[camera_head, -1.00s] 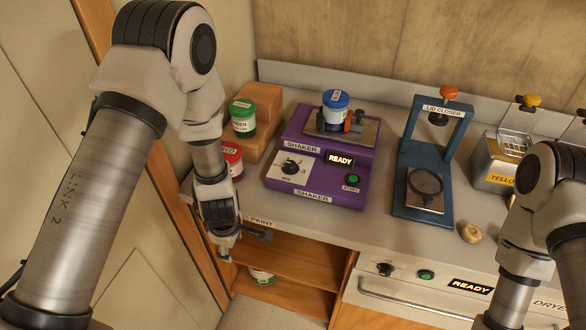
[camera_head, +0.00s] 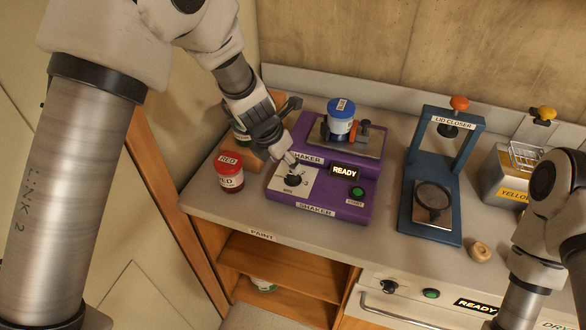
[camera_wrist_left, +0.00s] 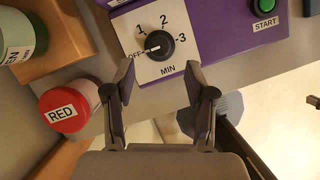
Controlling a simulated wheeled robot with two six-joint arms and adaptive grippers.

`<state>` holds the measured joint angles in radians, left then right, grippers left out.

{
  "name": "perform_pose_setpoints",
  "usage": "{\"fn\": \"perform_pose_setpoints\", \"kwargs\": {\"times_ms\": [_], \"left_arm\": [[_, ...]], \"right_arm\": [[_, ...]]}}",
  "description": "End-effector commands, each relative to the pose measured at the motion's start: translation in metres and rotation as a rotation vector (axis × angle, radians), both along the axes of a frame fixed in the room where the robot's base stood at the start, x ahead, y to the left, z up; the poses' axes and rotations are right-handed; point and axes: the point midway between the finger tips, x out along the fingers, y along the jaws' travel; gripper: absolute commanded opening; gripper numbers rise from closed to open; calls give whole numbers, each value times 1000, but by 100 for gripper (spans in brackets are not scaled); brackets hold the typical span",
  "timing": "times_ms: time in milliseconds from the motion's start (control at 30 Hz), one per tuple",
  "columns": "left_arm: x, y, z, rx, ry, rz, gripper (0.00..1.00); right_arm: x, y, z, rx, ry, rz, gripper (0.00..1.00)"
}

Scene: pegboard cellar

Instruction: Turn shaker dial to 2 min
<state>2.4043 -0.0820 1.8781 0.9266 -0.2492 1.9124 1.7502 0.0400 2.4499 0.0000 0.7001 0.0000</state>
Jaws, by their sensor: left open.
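The purple shaker (camera_head: 335,210) stands on the counter and its display (camera_head: 346,170) reads READY. Its black dial (camera_wrist_left: 160,45) sits on a white plate marked OFF, 1, 2, 3 and MIN in the left wrist view, with its white pointer towards OFF. The dial also shows in the head view (camera_head: 293,180), just below my left fingertips. My left gripper (camera_wrist_left: 159,76) is open and empty, its fingers short of the dial and either side of it. A blue-lidded jar (camera_head: 341,115) is on the shaker's platform. My right gripper is out of view.
A red-lidded jar (camera_head: 229,172) stands left of the shaker, with a green jar behind, partly hidden by my arm. The shaker's green START button (camera_head: 357,191) is right of the dial. A blue lid closer (camera_head: 432,205) stands to the right.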

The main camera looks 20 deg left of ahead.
Motion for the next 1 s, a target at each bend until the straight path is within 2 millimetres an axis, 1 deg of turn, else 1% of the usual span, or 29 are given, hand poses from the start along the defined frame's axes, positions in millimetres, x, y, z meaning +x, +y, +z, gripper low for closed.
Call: {"fn": "perform_pose_setpoints", "kwargs": {"times_ms": [33,100,200,300,400,600,633,667,700,767,800,1000], "left_arm": [[3,-1,-12,1,2,-1,55],[7,-3,-25,2,1,-1,55],[14,-6,-44,3,1,-2,55],[19,-9,-56,3,1,-3,55],[22,-10,-61,3,0,-3,55],[22,-10,-61,4,-1,-4,55],[22,-10,-61,4,-1,-4,52],[22,-10,-61,4,-1,-4,41],[22,-10,-61,4,-1,-4,27],[22,-10,-62,4,-1,-4,6],[22,-10,-62,4,-1,-4,0],[22,-10,-62,4,0,-6,0]], "right_arm": [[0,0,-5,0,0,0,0],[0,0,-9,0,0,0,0],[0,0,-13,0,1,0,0],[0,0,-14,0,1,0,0],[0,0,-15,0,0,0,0],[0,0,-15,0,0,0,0],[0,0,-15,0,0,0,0],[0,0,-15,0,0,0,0],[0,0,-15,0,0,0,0],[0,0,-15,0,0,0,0],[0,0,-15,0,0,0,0],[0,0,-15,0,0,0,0]]}}
